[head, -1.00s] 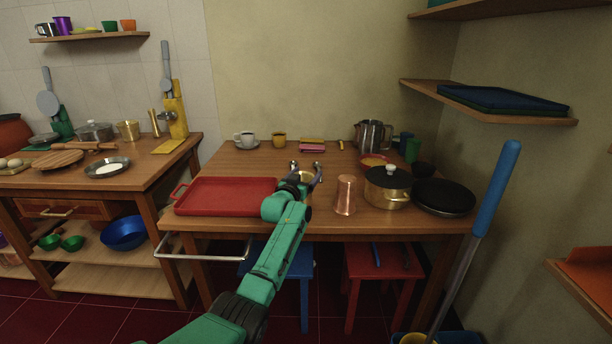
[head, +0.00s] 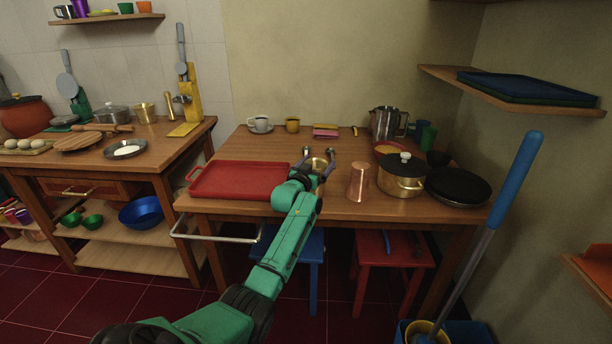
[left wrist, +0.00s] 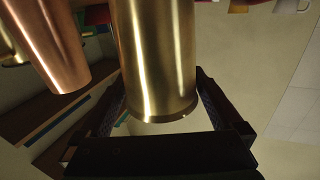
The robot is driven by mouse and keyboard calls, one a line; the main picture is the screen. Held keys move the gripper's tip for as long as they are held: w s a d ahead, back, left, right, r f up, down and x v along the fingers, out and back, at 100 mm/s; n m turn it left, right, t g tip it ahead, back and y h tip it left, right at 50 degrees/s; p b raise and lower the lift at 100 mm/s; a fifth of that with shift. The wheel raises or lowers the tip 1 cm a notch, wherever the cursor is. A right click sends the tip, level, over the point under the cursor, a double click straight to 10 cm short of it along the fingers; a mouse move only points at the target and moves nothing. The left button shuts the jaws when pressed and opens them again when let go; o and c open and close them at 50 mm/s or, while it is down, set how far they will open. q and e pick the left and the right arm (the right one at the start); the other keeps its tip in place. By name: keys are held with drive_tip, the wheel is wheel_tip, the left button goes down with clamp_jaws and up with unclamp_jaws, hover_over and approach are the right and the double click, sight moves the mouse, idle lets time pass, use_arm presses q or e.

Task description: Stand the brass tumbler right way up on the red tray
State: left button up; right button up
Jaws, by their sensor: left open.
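The brass tumbler (head: 318,163) stands on the table right of the red tray (head: 240,180), partly hidden behind my left gripper. In the left wrist view the tumbler (left wrist: 158,60) lies between the fingers. It tapers slightly toward its upper end, so it looks upside down; its mouth is not visible. My left gripper (head: 320,152) is open, with its fingers on both sides of the tumbler. I cannot tell whether they touch it. The red tray is empty. My right gripper is not in view.
A copper tumbler (head: 359,182) stands close to the right of the brass one. Beyond it are a brass pot (head: 401,185) with a black lid and a black pan (head: 458,186). A cup (head: 260,124) and a yellow mug (head: 292,125) stand at the back.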

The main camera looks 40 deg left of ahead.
use_arm(q)
drive_tip(key=v, duration=1.3)
drive_tip(key=s+d+f+m+g+h, duration=0.35)
drive_tip(key=s+d+f+g, duration=0.3)
drive_tip(key=d+f, duration=0.65)
drive_tip(key=s+d+f+m+g+h, duration=0.1)
drive_tip(key=s+d+f+g, duration=0.3)
drive_tip(key=s, duration=0.5)
drive_tip(key=s+d+f+m+g+h, duration=0.1)
drive_tip(key=s+d+f+g, duration=0.15)
drive_tip(key=s+d, duration=0.45)
drive_tip(key=s+a+f+g+p, duration=0.1)
drive_tip(key=s+f+p, duration=0.15)
drive_tip(key=f, duration=0.55)
drive_tip(key=s+a+f+g+p, duration=0.15)
drive_tip(key=f+p, duration=0.25)
drive_tip(key=f, duration=0.4)
drive_tip(key=s+a+f+p, duration=0.1)
drive_tip(key=s+f+p, duration=0.1)
drive_tip(key=s+f, duration=0.3)
drive_tip(key=s+a+f+p, duration=0.1)
drive_tip(key=s+f+p, duration=0.2)
drive_tip(key=s, duration=0.9)
wheel_tip(320, 180, down, 3)
drive_tip(key=shift+s+r+g, duration=0.1)
drive_tip(key=shift+s+g, duration=0.05)
drive_tip(key=shift+g, duration=0.3)
drive_tip(key=shift+a+y, duration=0.1)
drive_tip(key=shift+y, duration=0.15)
